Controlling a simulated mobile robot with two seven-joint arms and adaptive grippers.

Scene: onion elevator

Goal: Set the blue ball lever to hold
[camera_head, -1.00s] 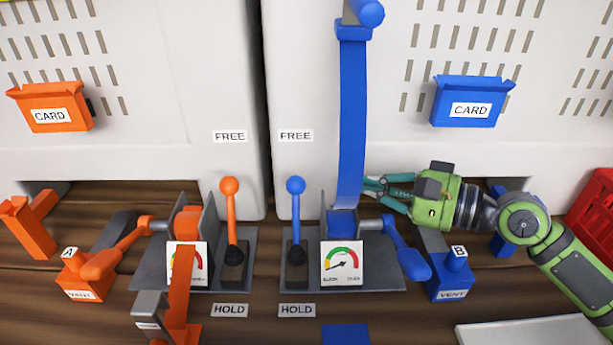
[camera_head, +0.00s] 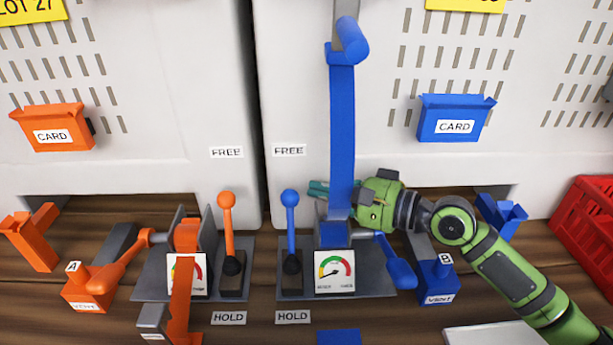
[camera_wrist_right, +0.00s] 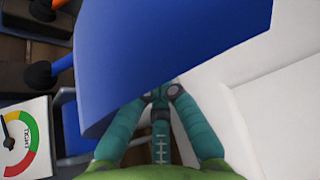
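The blue ball lever (camera_head: 291,228) stands upright in its black boot on the grey plate, its ball up towards the blue-side FREE label (camera_head: 289,151). The HOLD label (camera_head: 293,317) lies below its base. My right gripper (camera_head: 318,188) reaches in from the right behind the blue strap, level with the ball. Its teal fingertips show left of the strap, a small gap right of the ball. The strap (camera_wrist_right: 170,60) also hides the fingertips in the right wrist view, so I cannot tell how far they are closed. My left gripper is not in view.
A round-dial gauge (camera_head: 334,271), a blue crank handle (camera_head: 398,268) and a blue vent block (camera_head: 438,284) sit right of the lever. The orange ball lever (camera_head: 227,228) stands to its left. A red crate (camera_head: 590,225) is at the far right.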

